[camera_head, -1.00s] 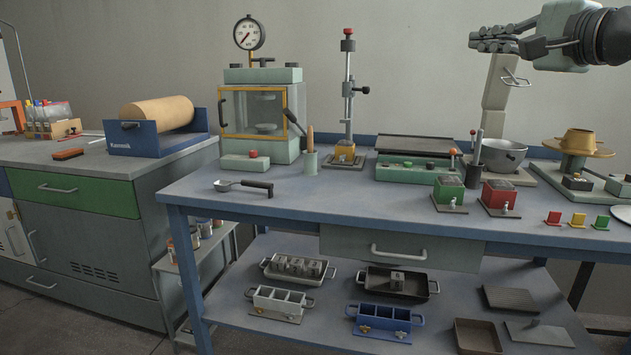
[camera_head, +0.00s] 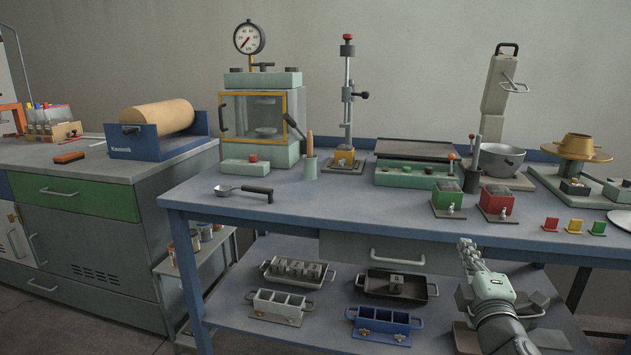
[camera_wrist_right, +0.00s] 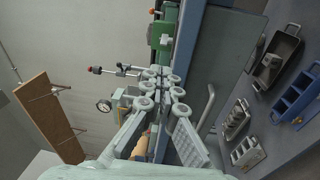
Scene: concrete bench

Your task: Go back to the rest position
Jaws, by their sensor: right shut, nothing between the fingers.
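My right gripper (camera_head: 466,246) is at the lower right in the head view, in front of the bench drawer (camera_head: 400,252) and above the lower shelf. Its fingers are together with nothing between them, and it touches nothing that I can see. In the right wrist view the closed fingers (camera_wrist_right: 162,78) point toward the bench edge. My left gripper does not show in either view.
The blue bench (camera_head: 330,207) carries a gauge oven (camera_head: 262,120), a ladle (camera_head: 245,189), a mixer bowl (camera_head: 500,160) and several small coloured boxes. The lower shelf (camera_head: 235,315) holds trays and moulds. A second bench with a paper roll (camera_head: 160,115) stands at left.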

